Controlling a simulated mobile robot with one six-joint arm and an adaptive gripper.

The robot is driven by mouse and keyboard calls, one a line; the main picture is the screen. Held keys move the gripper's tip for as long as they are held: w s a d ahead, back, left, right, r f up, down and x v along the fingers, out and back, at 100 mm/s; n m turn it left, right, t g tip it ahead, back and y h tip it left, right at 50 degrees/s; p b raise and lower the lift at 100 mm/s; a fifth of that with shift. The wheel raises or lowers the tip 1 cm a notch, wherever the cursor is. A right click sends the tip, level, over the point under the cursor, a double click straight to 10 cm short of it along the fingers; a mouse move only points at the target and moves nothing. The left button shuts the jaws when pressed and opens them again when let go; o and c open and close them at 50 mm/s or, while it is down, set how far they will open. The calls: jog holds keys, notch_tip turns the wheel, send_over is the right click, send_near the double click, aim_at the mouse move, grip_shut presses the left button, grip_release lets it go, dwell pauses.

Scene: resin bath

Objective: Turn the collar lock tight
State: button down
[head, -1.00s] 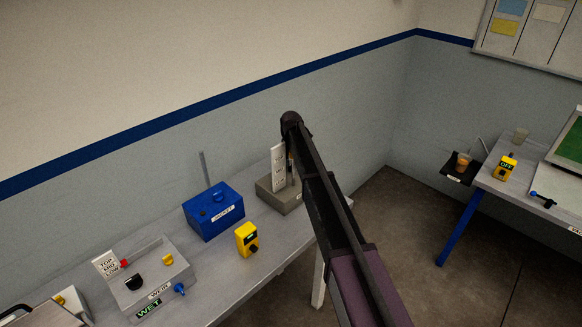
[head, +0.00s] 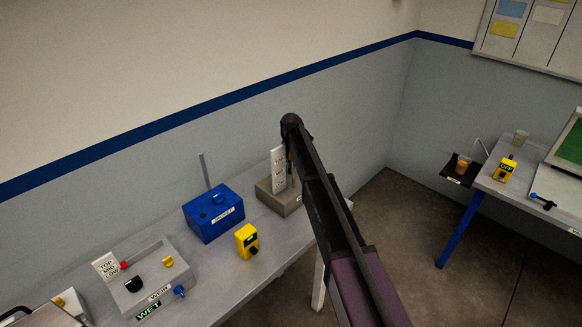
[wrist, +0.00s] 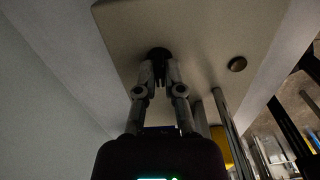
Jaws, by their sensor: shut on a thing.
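In the wrist view my gripper (wrist: 160,75) is shut on a small dark knob (wrist: 158,53) on a pale flat face. This knob seems to be the collar lock, but no label on it can be read. The fingertips cover much of it, so its turn position cannot be told. In the head view my arm reaches over a grey block (head: 268,198) with a white lettered plate (head: 278,168) and an upright post. The arm hides my gripper and the knob there.
A second dark round part (wrist: 237,64) sits on the same pale face. A blue box labelled JACKET (head: 213,221), a yellow switch box (head: 247,241) and a grey WEIR unit (head: 150,283) stand left along the bench. Another table with a yellow OFF box (head: 505,170) is at right.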

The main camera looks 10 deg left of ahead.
jog(key=m, duration=0.8)
jog(key=shift+m, duration=0.3)
jog(key=m, duration=0.4)
jog(key=shift+m, duration=2.3)
jog(key=c, duration=0.8)
grip_release()
jog(key=shift+o, duration=0.2)
jog(key=shift+n, duration=0.4)
